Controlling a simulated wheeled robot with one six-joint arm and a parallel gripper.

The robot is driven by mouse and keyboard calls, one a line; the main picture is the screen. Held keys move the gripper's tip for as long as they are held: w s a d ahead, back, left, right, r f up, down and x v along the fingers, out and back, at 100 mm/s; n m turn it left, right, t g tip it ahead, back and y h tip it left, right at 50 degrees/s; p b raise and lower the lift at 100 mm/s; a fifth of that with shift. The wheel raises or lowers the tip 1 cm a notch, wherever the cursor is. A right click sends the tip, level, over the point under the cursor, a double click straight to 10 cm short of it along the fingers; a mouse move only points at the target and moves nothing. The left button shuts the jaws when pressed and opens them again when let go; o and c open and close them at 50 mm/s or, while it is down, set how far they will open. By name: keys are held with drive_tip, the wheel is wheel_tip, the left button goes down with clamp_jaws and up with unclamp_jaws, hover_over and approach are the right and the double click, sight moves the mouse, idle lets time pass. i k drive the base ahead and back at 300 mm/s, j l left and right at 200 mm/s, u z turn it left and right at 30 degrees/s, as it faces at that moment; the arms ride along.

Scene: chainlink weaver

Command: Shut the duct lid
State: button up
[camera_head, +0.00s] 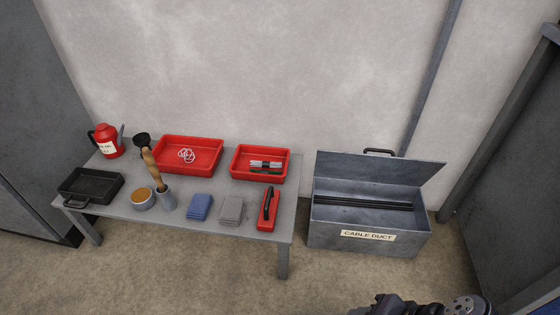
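The cable duct (330,233) is a grey metal box on the floor to the right of the table. A label on its front reads "CABLE DUCT". Its lid (360,174) is open, tilted up and back toward the wall, with a dark handle (380,151) at its top edge. Dark rods (363,202) lie inside the box. Part of my arm shows at the bottom edge, below and in front of the duct. My gripper's fingers cannot be made out, so whether it is open or shut does not show.
A grey table (272,229) stands left of the duct. It holds two red trays (205,166), a red can (108,143), a black pan (90,186), folded cloths (199,207) and a red tool (268,208). Grey cabinets stand at both sides. Floor before the duct is clear.

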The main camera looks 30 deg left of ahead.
sight(364, 167)
drive_tip(key=i+l+u, duration=0.1)
drive_tip(key=i, duration=1.05)
